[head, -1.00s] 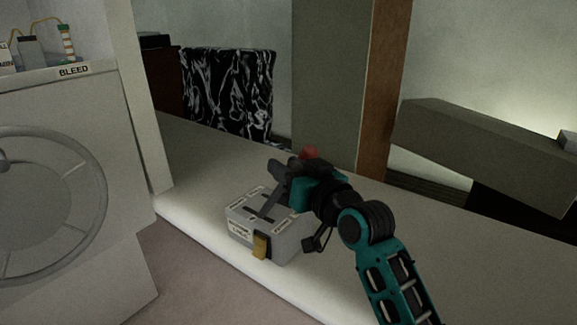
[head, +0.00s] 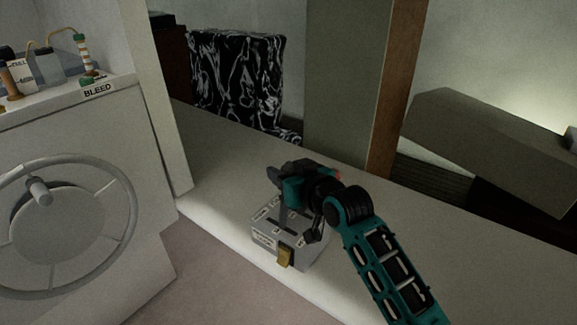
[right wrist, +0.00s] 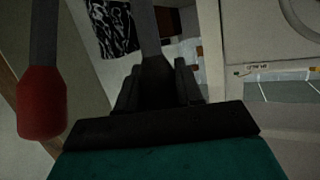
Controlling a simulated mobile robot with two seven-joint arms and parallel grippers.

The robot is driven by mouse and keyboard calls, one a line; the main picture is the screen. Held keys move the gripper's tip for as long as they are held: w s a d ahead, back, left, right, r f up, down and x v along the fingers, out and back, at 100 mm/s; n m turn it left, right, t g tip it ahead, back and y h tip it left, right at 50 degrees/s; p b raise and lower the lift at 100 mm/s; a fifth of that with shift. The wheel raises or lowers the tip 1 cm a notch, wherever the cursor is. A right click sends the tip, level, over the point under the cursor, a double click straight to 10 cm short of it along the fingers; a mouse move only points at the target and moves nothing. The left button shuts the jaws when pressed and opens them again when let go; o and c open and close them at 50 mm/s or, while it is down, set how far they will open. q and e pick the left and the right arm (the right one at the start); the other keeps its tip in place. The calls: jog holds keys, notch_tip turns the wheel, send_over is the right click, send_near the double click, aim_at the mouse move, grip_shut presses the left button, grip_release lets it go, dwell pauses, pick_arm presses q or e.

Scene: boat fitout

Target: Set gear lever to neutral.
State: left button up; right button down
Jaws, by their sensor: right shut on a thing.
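A grey control box (head: 300,255) with white labels and a brass-coloured tab (head: 285,257) on its front stands on the pale ledge. My right gripper (head: 275,178) is over the box, shut on the top of a grey lever (head: 284,215) that rises from it. The lever stands near upright in the head view. In the right wrist view the lever's shaft (right wrist: 149,32) runs between the fingers (right wrist: 155,88). A second lever with a red knob (right wrist: 41,103) stands beside the gripper, apart from it; its knob (head: 337,175) is mostly hidden in the head view. The labels are too small to read.
A white console with a steering wheel (head: 65,225) and a BLEED label (head: 98,90) stands at the left. The pale ledge (head: 450,265) is clear to the right. A post (head: 350,85) and a black-and-white patterned block (head: 237,80) are behind.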

pick_arm(q)
jog(key=shift+w+a+r, duration=0.3)
jog(key=shift+a+r, duration=0.05)
jog(key=shift+r, duration=0.05)
pick_arm(e)
jog(key=shift+w+a, duration=0.45)
jog(key=shift+a, duration=0.35)
jog(key=shift+f, duration=0.1)
jog(key=c, duration=0.8)
grip_release()
pick_arm(q)
jog(key=shift+r+p, duration=0.55)
jog(key=shift+p, duration=0.2)
pick_arm(e)
jog(key=v, duration=1.3)
